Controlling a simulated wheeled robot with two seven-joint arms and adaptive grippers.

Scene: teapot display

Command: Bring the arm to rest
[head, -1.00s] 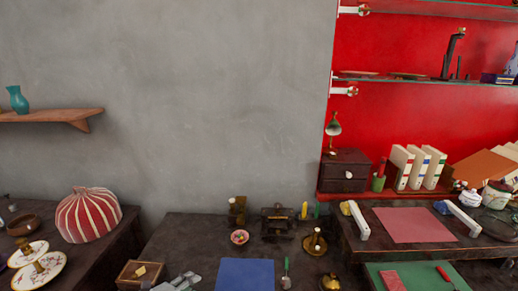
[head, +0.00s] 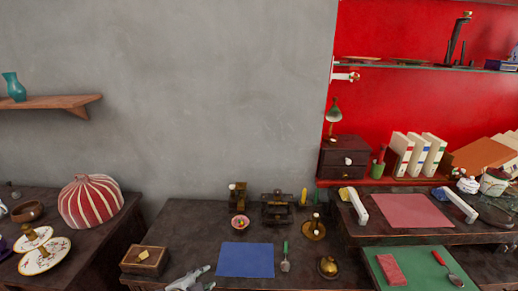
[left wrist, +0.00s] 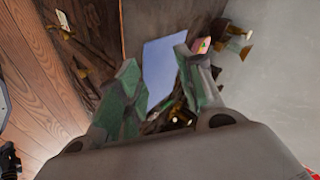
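My left gripper (head: 206,278) shows at the bottom edge of the head view, in front of the left part of the dark middle table (head: 190,228). Only its front end shows there; the rest is cut off. In the left wrist view its two greenish fingers (left wrist: 156,62) stand apart with nothing between them. The blue mat (left wrist: 163,65) shows beyond the gap, and also lies on the table in the head view (head: 245,260). My right gripper is in neither view.
A wooden box (head: 144,260) stands left of my gripper. A striped red-and-white dome (head: 90,202) is on the left table.

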